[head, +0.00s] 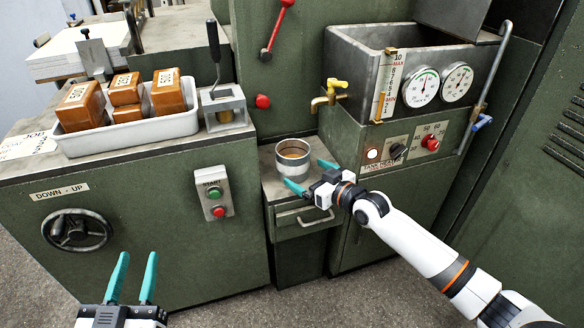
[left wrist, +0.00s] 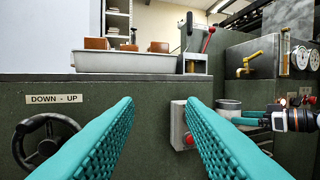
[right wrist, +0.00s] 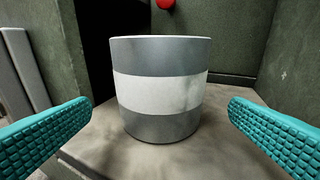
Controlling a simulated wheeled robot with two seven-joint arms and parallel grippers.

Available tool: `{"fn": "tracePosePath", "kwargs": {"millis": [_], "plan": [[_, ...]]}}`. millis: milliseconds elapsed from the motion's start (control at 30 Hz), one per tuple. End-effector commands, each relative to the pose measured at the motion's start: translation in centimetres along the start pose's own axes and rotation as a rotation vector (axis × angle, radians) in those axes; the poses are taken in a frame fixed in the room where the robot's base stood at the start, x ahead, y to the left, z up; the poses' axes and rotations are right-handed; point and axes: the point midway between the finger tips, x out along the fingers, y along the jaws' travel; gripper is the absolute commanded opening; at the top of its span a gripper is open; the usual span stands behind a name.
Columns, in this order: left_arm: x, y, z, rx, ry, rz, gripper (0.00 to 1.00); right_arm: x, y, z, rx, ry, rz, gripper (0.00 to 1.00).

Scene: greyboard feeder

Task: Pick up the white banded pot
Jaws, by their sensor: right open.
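The white banded pot (head: 293,157) is a grey cylinder with a white band round its middle and brown contents. It stands upright on a small ledge (head: 272,191) above a drawer. In the right wrist view the pot (right wrist: 161,90) is central, in front of and between the fingers of my right gripper (right wrist: 160,125). That gripper (head: 309,175) is open around the pot's near side, with no finger seen touching it. The pot also shows small in the left wrist view (left wrist: 229,106), partly hidden. My left gripper (head: 133,278) is open and empty at the lower left, well away from the pot.
A white tray (head: 130,137) of brown blocks sits on the left cabinet. A brass tap (head: 325,101) and a tank with gauges (head: 421,87) are right of the pot. A green wall rises behind it. The floor before the left cabinet is clear.

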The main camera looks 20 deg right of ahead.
Motion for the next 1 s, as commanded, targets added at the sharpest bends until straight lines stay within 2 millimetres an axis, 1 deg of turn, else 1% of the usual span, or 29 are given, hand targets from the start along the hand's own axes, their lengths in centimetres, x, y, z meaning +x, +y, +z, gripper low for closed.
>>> {"fn": "tracePosePath", "kwargs": {"millis": [33,100,333,433,700,833,1000], "plan": [[0.0,-0.1,0.4,-0.002,-0.041,-0.002,0.36,0.6,0.0,-0.1,0.001,0.0,0.0,1.0],[0.0,-0.2,1.2,-0.003,-0.087,-0.005,0.36,1.1,0.0,-0.1,0.001,0.0,0.0,1.0],[0.0,-0.4,2.4,-0.006,-0.169,-0.009,0.36,1.9,0.0,0.0,0.0,0.001,0.0,1.0],[-0.3,-0.6,3.6,-0.009,-0.255,-0.014,0.36,2.7,0.0,0.1,-0.001,-0.001,0.0,1.0],[-2.2,-1.1,7.7,-0.022,-0.565,-0.027,0.36,5.6,0.0,0.3,0.001,0.001,0.0,1.0],[-3.1,-1.2,8.9,-0.027,-0.656,-0.031,0.36,6.4,0.0,0.4,0.0,0.001,0.0,1.0],[-3.4,-1.3,9.4,-0.03,-0.692,-0.032,0.36,6.7,0.0,0.5,0.0,0.001,0.0,1.0]]}}
